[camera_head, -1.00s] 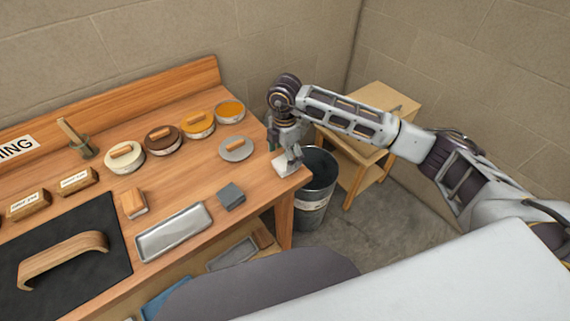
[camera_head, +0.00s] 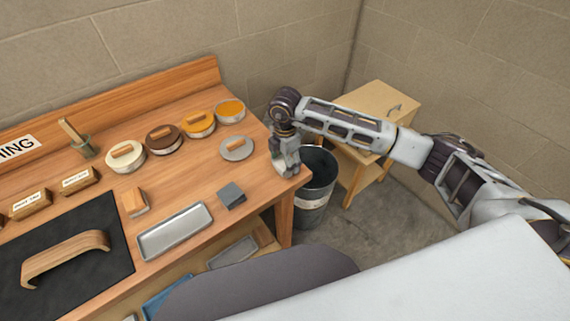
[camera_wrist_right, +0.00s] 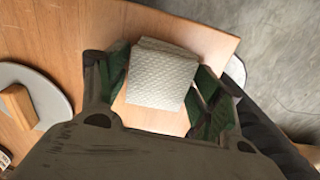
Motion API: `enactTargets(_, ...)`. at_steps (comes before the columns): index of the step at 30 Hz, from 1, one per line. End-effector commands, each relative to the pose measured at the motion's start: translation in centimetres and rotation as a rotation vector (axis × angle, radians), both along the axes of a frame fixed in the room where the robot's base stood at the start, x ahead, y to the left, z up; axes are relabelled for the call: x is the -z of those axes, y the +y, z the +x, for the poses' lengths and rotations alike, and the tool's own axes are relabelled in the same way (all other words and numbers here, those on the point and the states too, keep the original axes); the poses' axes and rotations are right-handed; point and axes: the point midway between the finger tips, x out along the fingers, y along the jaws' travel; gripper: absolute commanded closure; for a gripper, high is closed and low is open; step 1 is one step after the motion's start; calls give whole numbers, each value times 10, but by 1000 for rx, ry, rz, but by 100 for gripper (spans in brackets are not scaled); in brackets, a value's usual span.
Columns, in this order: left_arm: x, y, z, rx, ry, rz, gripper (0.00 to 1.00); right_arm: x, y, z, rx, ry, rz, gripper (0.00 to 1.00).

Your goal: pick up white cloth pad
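The white cloth pad (camera_wrist_right: 162,78) is a small textured square, seemingly a stack of layers, lying on the wooden bench near its right end. My right gripper (camera_wrist_right: 162,88) is open around it, one green-padded finger on each side. The fingers are very close to the pad's edges; I cannot tell whether they touch. In the head view my right gripper (camera_head: 285,168) points down at the bench's right corner and hides most of the pad. My left gripper is not in view.
A grey round lid with a wooden handle (camera_head: 237,148) lies left of the gripper. A grey block (camera_head: 231,195) and metal tray (camera_head: 175,231) are nearer the front. A dark bin (camera_head: 316,190) stands just past the bench's right edge.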

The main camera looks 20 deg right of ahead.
Motion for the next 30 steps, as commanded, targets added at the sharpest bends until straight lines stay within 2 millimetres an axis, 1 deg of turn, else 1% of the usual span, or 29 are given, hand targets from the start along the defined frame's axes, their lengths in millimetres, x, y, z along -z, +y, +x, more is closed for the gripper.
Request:
enactTargets(1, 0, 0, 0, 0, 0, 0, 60, 0, 0, 0, 0, 0, 0, 45)
enactTargets(5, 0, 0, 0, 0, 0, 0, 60, 0, 0, 0, 0, 0, 0, 62)
enactTargets(6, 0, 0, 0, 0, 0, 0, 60, 0, 0, 0, 0, 0, 0, 63)
enactTargets(14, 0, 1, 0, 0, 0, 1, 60, -1, 0, 0, 0, 0, 0, 63)
enactTargets(19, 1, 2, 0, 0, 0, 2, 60, -7, 0, 0, 0, -1, 1, 63)
enactTargets(23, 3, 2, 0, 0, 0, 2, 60, -19, 0, 1, -1, -3, 2, 63)
enactTargets(30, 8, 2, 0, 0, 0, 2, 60, -53, 0, 1, 0, -4, 0, 63)
